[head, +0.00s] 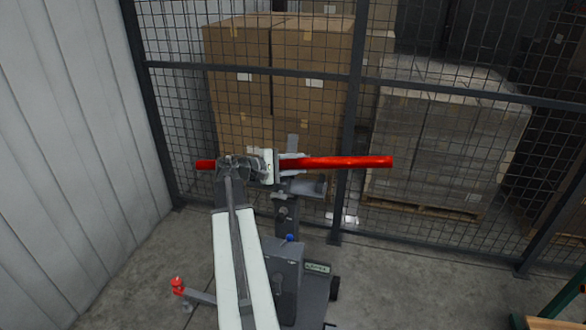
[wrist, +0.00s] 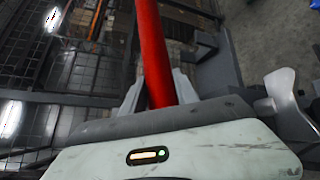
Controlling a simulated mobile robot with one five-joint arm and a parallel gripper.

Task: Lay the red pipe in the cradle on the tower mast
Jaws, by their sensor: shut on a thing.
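The red pipe (head: 340,162) lies roughly level across the head view, its short end (head: 205,165) showing left of my wrist. My gripper (head: 288,163) is shut around it. In the wrist view the pipe (wrist: 152,50) runs up and away between the fingers of my gripper (wrist: 158,88). The grey tower mast (head: 287,222) stands behind my arm, just below the pipe in the picture. Grey parts at its top (head: 308,187) appear to be the cradle, partly hidden by my gripper. A pale curved bracket (wrist: 284,90) shows right of my gripper, apart from the pipe.
The mast stands on a grey wheeled base (head: 315,285) with a red-topped outrigger (head: 178,286). A dark mesh fence (head: 355,90) stands close behind, with stacked cartons (head: 285,60) and a wrapped pallet (head: 440,130) beyond. A pale corrugated wall (head: 65,130) is at left.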

